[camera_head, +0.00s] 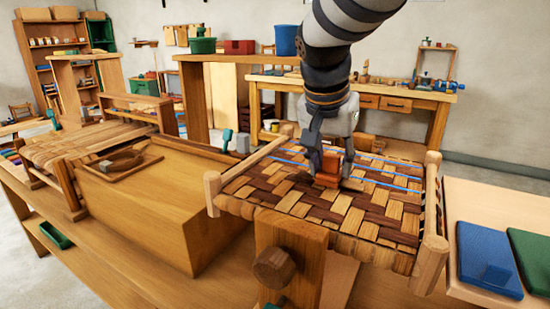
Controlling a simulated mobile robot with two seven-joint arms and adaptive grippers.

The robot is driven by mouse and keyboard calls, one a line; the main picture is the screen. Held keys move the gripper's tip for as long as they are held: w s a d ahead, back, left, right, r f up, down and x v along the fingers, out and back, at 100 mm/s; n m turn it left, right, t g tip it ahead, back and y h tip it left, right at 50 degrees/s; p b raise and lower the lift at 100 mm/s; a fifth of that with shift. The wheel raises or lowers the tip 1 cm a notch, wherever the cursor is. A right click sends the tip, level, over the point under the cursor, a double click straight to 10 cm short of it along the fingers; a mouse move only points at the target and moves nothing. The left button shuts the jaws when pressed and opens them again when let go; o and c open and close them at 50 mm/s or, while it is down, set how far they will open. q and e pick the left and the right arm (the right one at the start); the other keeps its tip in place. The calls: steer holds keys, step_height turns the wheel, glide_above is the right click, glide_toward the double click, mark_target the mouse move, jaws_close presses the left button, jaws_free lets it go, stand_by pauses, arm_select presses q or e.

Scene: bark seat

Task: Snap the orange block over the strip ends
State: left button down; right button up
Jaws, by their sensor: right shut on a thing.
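The orange block (329,169) is at the far middle part of the woven bark seat (395,215). My right gripper (328,178) reaches down from above and is shut on the block. The block is low, at or just over the weave; I cannot tell whether it touches. Brown and tan bark strips (330,205) cross in the seat, and blue lines run across its far part. The strip ends under the block are hidden by the block and gripper. My left gripper is not in view.
The seat frame has round wooden posts (212,192) at its corners. A wooden clamp with a knob (273,268) stands at its near side. A blue case (487,256) and a green one (532,258) lie on the right. A large wooden box (160,210) fills the left.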

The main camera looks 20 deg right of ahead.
mark_target(332, 155)
steer(key=shift+f, duration=0.35)
stand_by(0.7)
steer(key=o, duration=1)
steer(key=o, duration=0.5)
steer(key=shift+r, duration=0.1)
steer(key=shift+r, duration=3.5)
